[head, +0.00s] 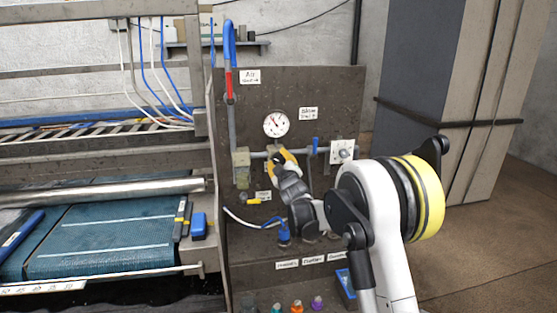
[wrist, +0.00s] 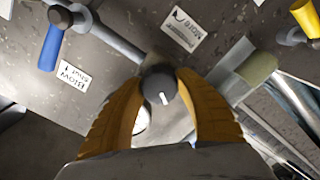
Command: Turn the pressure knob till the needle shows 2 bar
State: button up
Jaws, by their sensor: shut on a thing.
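The pressure knob (wrist: 158,86) is dark and round, with a white mark on its face. My gripper (wrist: 160,92) has its yellow-orange fingers shut on it, one on either side, in the wrist view. In the head view my gripper (head: 279,156) is at the pipe just below the gauge, and the fingers mostly hide the knob. The round white pressure gauge (head: 276,123) is on the dark panel above my gripper. Its needle seems to tilt to the upper left, but the numbers are too small to read. In the wrist view a finger and the knob hide most of the gauge.
A label with an arrow (wrist: 182,32) is beside the knob. A blue valve handle (head: 315,145) is on the pipe to the right, and a yellow handle (head: 253,201) is lower left. A blue hose plug (head: 283,234) stands below.

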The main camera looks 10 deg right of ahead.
jog(key=shift+n, duration=1.5)
jog(key=o, duration=1.2)
jog(key=s, duration=1.2)
jog(key=shift+s, duration=0.1)
